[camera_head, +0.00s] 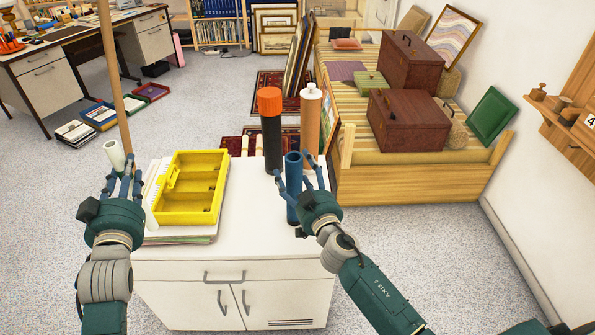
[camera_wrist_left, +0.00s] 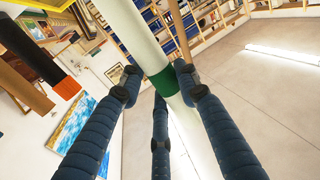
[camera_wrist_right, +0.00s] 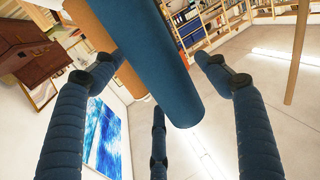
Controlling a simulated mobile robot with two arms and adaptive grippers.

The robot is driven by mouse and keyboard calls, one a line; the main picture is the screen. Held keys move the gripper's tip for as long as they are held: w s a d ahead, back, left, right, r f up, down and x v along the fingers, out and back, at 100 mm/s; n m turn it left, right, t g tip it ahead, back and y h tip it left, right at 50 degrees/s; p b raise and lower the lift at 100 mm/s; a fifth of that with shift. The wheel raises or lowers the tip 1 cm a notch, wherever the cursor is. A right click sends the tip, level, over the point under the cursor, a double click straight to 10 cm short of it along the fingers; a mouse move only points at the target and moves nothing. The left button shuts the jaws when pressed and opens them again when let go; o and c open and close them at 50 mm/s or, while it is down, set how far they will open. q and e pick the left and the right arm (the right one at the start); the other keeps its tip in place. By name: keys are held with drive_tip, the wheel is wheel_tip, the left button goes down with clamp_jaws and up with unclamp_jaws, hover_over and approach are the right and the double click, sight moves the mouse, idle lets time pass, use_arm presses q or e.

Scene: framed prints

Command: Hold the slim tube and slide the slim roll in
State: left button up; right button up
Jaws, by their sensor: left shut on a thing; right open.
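The slim roll (camera_head: 116,157) is white, and its green band shows in the left wrist view (camera_wrist_left: 163,81). My left gripper (camera_head: 122,172) is shut on it at the band and holds it at the cabinet's left side, slightly tilted. The slim tube (camera_head: 293,189) is blue and stands upright near the cabinet's right edge. My right gripper (camera_head: 297,172) is open, with its fingers around the tube's upper part. In the right wrist view the blue tube (camera_wrist_right: 160,60) lies between the spread fingers, apart from their tips. The tube's inside cannot be seen.
A yellow divided tray (camera_head: 187,218) sits on papers at the white cabinet's (camera_head: 255,225) left. A black tube with an orange cap (camera_head: 271,135) and a tan tube with a white cap (camera_head: 310,125) stand behind the blue tube. The cabinet's middle is clear. A wooden pole (camera_head: 112,60) rises behind my left gripper.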

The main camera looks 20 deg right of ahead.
drive_tip(key=shift+w, duration=0.1)
drive_tip(key=c, duration=1.4)
drive_tip(key=shift+c, duration=0.2)
use_arm(q)
drive_tip(key=w+d+r+m+g+h, duration=0.1)
drive_tip(key=d+r+m+h, duration=0.1)
drive_tip(key=d+r, duration=0.35)
drive_tip(key=w+d+r+m+h, duration=0.1)
drive_tip(key=w+d+r+h, duration=0.15)
drive_tip(key=d, duration=0.65)
drive_tip(key=d+r+m+g+h, duration=0.1)
drive_tip(key=d+r+m+h, duration=0.2)
drive_tip(key=d, duration=0.4)
drive_tip(key=s+d+r+m+g+h, duration=0.1)
drive_tip(key=d+r, duration=0.3)
drive_tip(key=d, duration=0.5)
drive_tip(key=s+d+r+m+g+h, duration=0.1)
drive_tip(key=s+d+r+g+h, duration=0.1)
drive_tip(key=d, duration=0.6)
wheel_tip(320, 180, up, 2)
drive_tip(key=shift+s+d+r+m+g+h, duration=0.3)
drive_tip(key=shift+s+d+m+h, duration=0.15)
drive_tip(key=shift+h, duration=0.5)
drive_tip(key=shift+a, duration=0.1)
